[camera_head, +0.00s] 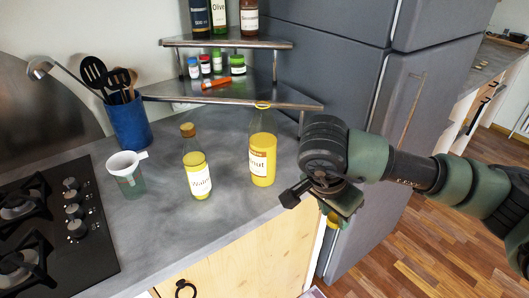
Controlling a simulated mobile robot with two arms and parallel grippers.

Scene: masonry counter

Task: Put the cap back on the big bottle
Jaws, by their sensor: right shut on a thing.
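The big bottle (262,160) stands upright near the counter's front right edge. It is clear, partly filled with yellow liquid, and has a white and brown label. Its top shows a thin yellowish rim and no cap that I can make out. My right gripper (334,216) is to the right of the bottle and lower in the picture, beyond the counter's edge and apart from the bottle. It is shut on a small yellow piece, which looks like the cap; the wrist partly hides it. My left gripper is out of view.
A smaller corked bottle (197,176) stands left of the big bottle. A measuring cup with a white funnel (125,163), a blue utensil pot (130,123) and a gas hob (55,235) are farther left. A tiered metal shelf (285,97) is close behind; a grey fridge (325,70) stands at right.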

